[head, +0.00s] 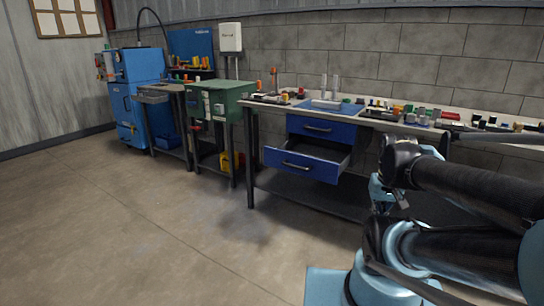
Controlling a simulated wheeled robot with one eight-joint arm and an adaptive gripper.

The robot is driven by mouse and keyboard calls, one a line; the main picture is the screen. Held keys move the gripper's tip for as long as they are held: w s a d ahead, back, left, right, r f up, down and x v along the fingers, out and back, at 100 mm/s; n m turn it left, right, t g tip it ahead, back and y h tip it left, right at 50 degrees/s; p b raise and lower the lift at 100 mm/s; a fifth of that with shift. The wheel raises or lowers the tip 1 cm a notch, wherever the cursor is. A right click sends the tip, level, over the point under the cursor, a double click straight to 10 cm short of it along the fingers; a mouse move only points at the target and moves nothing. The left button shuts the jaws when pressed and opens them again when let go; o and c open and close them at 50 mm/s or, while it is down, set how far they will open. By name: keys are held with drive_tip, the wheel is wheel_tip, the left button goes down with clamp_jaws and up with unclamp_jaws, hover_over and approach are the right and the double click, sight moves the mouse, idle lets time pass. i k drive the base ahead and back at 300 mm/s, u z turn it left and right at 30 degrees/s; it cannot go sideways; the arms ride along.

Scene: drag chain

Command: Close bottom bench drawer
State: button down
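The bottom bench drawer (302,164) is blue with a dark handle and stands pulled out from under the workbench, its inside showing from above. The blue top drawer (321,128) above it looks shut. The workbench (375,112) has a pale top and dark legs. My arm reaches in from the right, to the right of the open drawer and apart from it in the picture. The fingers of my gripper cannot be made out; the arm's links overlap in that area.
Small tools and parts crowd the bench top. A dark lower shelf (305,192) runs beneath the drawers. A green cabinet (222,100) and a blue machine (135,85) stand to the left. The concrete floor (150,225) in front is clear.

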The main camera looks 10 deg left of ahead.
sight(313, 153)
drive_tip(key=z, duration=0.05)
drive_tip(key=i, duration=1)
drive_tip(key=u, duration=0.05)
